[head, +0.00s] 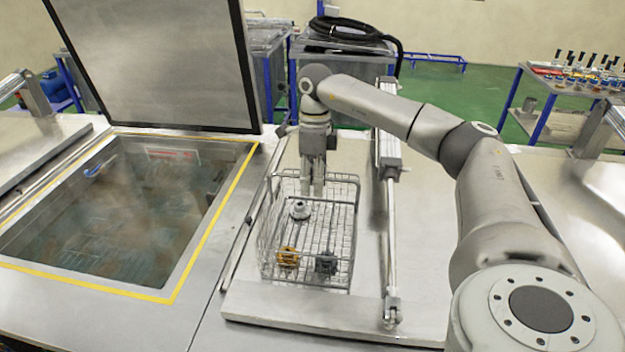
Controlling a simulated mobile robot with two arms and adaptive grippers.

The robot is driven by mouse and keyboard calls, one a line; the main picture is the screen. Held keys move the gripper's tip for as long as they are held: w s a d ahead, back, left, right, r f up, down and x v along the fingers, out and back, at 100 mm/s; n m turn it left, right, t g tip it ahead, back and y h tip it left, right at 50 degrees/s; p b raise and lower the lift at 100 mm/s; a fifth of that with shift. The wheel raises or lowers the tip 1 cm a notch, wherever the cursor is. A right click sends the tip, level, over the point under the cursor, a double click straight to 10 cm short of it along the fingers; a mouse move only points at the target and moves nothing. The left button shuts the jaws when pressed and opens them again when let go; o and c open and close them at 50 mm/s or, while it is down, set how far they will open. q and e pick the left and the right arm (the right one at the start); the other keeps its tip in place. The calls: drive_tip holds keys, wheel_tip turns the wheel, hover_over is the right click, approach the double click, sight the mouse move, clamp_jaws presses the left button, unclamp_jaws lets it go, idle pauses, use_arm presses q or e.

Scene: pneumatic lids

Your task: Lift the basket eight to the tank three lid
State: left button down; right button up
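A wire basket (353,225) stands on a flat closed steel lid (290,305) in the middle of the head view. I cannot tell whether the fingers are closed on the wire. No labels show which basket or tank this is. My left gripper is not in view.
An open tank (110,215) with a yellow-edged rim and murky liquid is at left, its lid (155,60) raised. A pneumatic cylinder (390,220) runs right of the basket. A rack of small parts (580,75) stands at back right.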

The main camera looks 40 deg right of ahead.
wheel_tip(320, 180, up, 24)
drive_tip(key=w+d+p, duration=0.1)
drive_tip(key=p, duration=0.4)
idle(0.8)
drive_tip(key=shift+w, duration=0.1)
idle(0.4)
